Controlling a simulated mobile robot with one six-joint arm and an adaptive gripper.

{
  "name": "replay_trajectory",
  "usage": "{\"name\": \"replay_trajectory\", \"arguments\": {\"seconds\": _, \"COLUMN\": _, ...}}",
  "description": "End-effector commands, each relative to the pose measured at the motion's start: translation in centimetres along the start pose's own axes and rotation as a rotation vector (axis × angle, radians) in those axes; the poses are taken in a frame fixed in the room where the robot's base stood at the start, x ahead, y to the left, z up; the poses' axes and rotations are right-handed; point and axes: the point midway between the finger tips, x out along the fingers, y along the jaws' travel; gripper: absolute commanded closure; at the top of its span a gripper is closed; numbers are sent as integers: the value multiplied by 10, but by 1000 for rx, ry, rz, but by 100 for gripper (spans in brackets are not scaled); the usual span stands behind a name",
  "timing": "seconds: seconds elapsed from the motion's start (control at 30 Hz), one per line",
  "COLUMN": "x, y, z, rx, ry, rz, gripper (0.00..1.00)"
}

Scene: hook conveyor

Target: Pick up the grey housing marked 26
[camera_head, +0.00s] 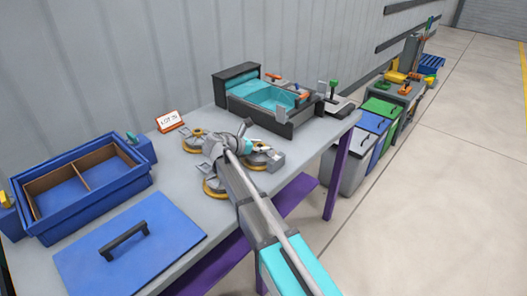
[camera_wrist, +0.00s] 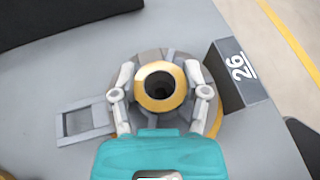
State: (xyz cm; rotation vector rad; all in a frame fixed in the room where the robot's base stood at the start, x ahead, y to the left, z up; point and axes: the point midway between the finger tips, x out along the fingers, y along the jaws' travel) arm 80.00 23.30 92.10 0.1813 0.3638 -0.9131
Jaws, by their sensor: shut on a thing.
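The grey housing marked 26 (camera_wrist: 160,103) fills the middle of the wrist view. It is round, with a yellow ring around a dark central hole, a block bearing "26" on its right and a flat grey frame on its left. My gripper (camera_wrist: 158,82) has one finger on each side of the ring and is shut on the housing. In the head view the gripper (camera_head: 250,148) is over the rightmost of three similar housings (camera_head: 263,162); my arm hides part of it. I cannot tell any clearance from the table.
Two other housings (camera_head: 214,188) sit close on the left. A sign (camera_head: 171,121), a blue divided box (camera_head: 100,200) and a blue lid with a handle (camera_head: 150,250) are farther left. A dark-framed teal tray unit (camera_head: 290,122) stands behind on the grey table (camera_head: 180,180).

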Motion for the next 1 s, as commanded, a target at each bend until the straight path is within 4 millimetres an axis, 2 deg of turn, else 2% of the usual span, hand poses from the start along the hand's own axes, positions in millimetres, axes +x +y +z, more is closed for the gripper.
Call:
{"name": "replay_trajectory", "arguments": {"seconds": 0.37, "x": -5, "y": 0, "z": 13, "rx": 0, "ry": -1, "rz": 0, "gripper": 100}}
{"name": "replay_trajectory", "arguments": {"seconds": 0.63, "x": -15, "y": 0, "z": 35, "rx": -1, "ry": -1, "rz": 0, "gripper": 100}}
{"name": "replay_trajectory", "arguments": {"seconds": 1.0, "x": -19, "y": -36, "z": 78, "rx": 0, "ry": -1, "rz": 0, "gripper": 100}}
